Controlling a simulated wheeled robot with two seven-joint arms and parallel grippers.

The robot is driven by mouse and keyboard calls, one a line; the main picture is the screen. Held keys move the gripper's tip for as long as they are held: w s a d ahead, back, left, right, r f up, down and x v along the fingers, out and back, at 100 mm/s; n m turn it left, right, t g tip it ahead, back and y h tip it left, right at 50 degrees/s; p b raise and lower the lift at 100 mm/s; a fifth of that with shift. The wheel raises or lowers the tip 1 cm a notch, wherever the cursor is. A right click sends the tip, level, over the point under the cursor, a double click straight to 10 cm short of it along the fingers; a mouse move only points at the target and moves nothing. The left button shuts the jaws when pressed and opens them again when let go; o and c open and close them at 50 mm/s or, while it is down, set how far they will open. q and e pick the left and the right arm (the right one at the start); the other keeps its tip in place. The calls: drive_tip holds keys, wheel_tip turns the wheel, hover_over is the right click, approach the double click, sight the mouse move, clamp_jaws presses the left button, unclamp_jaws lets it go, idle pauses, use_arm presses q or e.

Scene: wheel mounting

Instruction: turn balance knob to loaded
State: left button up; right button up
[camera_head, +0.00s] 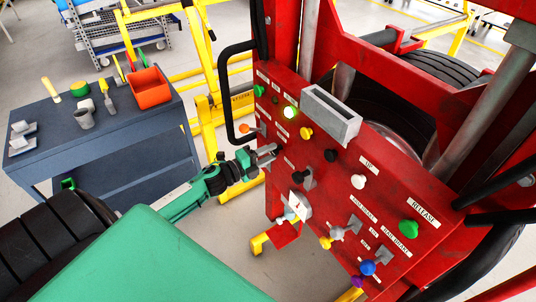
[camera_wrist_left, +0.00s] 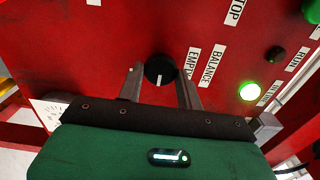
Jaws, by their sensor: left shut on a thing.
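The red control panel (camera_head: 330,200) slopes across the middle of the head view. In the left wrist view, the black balance knob (camera_wrist_left: 160,69) sits on the panel beside labels reading BALANCE and EMPTY. A short pale mark on the knob points down toward my gripper. My left gripper (camera_head: 270,152) is at the panel's left edge in the head view, where its fingers hide the knob. In the left wrist view its two fingers (camera_wrist_left: 161,86) stand one on each side of the knob, shut on it. My right gripper is not in view.
A lit green lamp (camera_wrist_left: 250,91) is right of the knob. A yellow knob (camera_head: 305,133), a black knob (camera_head: 331,155) and several other controls crowd the panel. A black bar handle (camera_head: 228,95) rises at its left. A blue-grey cart (camera_head: 120,165) stands left.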

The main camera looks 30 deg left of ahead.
use_arm(q)
drive_tip(key=o, duration=1)
drive_tip(key=shift+s, duration=0.1)
drive_tip(key=shift+s+a+f, duration=0.1)
drive_tip(key=shift+s+f, duration=0.05)
drive_tip(key=shift+s, duration=0.15)
drive_tip(key=b+v, duration=0.3)
drive_tip(key=v, duration=1)
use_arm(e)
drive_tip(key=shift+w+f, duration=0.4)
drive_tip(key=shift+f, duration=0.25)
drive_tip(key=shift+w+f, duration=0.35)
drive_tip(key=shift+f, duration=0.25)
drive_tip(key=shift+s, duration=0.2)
